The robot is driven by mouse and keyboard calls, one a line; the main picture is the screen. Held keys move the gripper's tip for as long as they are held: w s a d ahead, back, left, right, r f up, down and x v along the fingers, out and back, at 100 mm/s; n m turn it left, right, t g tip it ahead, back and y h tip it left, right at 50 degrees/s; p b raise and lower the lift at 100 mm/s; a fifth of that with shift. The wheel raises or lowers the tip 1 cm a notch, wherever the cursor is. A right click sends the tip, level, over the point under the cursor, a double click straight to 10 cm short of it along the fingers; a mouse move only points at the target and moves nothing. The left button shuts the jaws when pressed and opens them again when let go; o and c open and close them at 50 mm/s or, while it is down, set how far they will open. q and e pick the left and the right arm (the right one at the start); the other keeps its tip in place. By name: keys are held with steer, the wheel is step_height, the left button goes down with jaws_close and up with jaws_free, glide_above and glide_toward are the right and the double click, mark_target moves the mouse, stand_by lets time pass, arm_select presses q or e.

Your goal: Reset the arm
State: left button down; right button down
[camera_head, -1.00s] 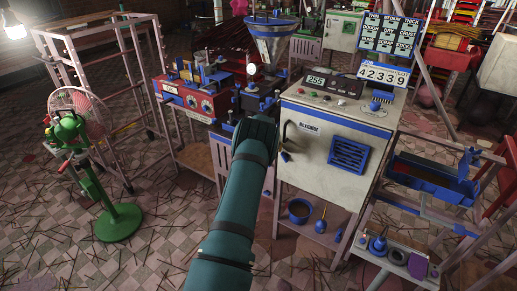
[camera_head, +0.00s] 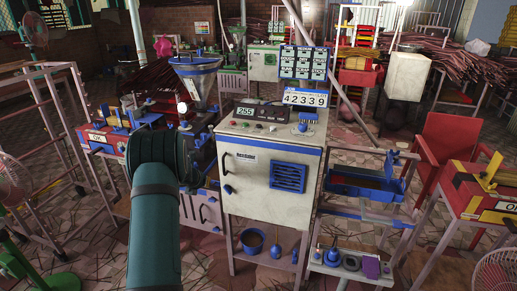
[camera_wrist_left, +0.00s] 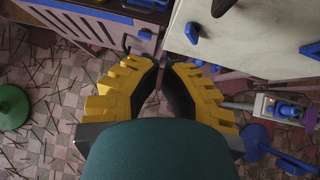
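My teal arm (camera_head: 155,220) rises from the bottom edge in the head view and bends at a dark joint in front of the machines. Its gripper does not show in the head view. In the left wrist view my left gripper (camera_wrist_left: 164,70) has yellow stepped fingers with dark inner pads. A gap shows between the pads, with only floor seen through it, and nothing is held. The gripper hangs above the tiled floor in front of the white cabinet (camera_wrist_left: 240,30). My right gripper is in no view.
The white control cabinet (camera_head: 265,185) stands ahead on a frame. A blue trough (camera_head: 365,185), red chair (camera_head: 450,145) and red-yellow machine (camera_head: 485,190) are right. Stick-strewn floor lies in front.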

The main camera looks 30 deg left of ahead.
arm_select(q)
steer(key=shift+d, duration=0.1)
steer(key=s+d+f+n+h, duration=0.15)
steer(key=d+f+n, duration=0.3)
steer(key=d, duration=0.55)
steer(key=d+f+n+g+h, duration=0.15)
steer(key=d+f+n, duration=0.35)
steer(key=d, duration=0.5)
steer(key=d+f+n+h, duration=0.2)
steer(key=d+f+n, duration=0.1)
steer(key=d+n, duration=0.55)
steer(key=s+d+f+n+g+h, duration=0.2)
steer(key=s+d+n+g, duration=0.3)
steer(key=s+d+n, duration=0.9)
steer(key=s+d, duration=0.7)
steer(key=d, duration=0.4)
steer(key=shift+s+d+n+h, duration=0.25)
steer(key=shift+s+n+h, duration=0.05)
steer(key=shift+s+n, duration=0.1)
steer(key=shift+w+a, duration=0.1)
